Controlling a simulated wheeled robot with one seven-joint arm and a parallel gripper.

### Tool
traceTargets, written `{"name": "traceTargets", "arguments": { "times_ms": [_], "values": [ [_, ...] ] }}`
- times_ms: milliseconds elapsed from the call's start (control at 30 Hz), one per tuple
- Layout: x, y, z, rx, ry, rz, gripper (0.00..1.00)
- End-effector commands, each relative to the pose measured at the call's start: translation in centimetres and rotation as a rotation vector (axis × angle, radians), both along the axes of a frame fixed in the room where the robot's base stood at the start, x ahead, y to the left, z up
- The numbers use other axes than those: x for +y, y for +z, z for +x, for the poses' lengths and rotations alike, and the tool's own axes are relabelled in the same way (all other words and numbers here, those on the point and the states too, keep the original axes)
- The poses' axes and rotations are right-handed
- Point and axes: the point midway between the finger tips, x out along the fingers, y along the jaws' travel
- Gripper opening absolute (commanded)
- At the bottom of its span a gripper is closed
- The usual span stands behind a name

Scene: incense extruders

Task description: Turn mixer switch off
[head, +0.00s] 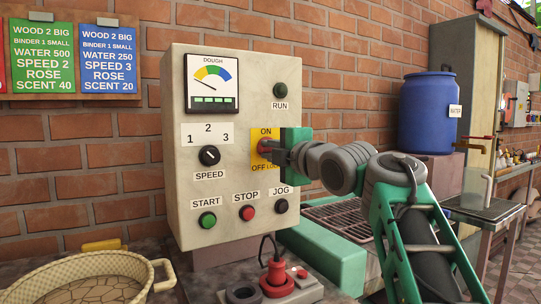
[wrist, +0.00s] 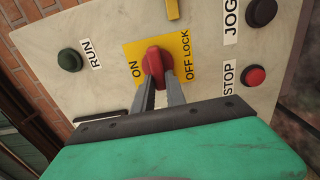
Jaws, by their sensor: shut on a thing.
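The mixer switch is a red knob (head: 264,146) on a yellow plate (head: 258,160) at the right side of the mixer's control box (head: 230,215). The plate reads ON at its top and OFF LOCK at its bottom. My gripper (head: 273,149) reaches in from the right and is shut on the knob. In the wrist view the red knob (wrist: 153,58) sits between my two grey fingertips (wrist: 158,84). There ON is left of the knob and OFF LOCK is right of it. My fingers hide part of the knob, so I cannot tell its exact setting.
Green START (head: 208,220), red STOP (head: 248,213) and black JOG (head: 281,206) buttons sit below. A woven basket (head: 150,278) stands at lower left.

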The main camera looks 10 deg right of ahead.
Motion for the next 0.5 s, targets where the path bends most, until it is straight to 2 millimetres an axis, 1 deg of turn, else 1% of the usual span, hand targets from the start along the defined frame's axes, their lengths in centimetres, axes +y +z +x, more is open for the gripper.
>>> {"name": "traceTargets", "arguments": {
  "times_ms": [400, 433, 500],
  "values": [
    [-0.02, -0.02, 0.02, -0.002, 0.000, -0.008, 0.00],
    [-0.02, -0.02, 0.02, -0.002, 0.000, -0.008, 0.18],
    [-0.03, -0.02, 0.02, -0.002, 0.000, -0.008, 0.24]
  ]
}}
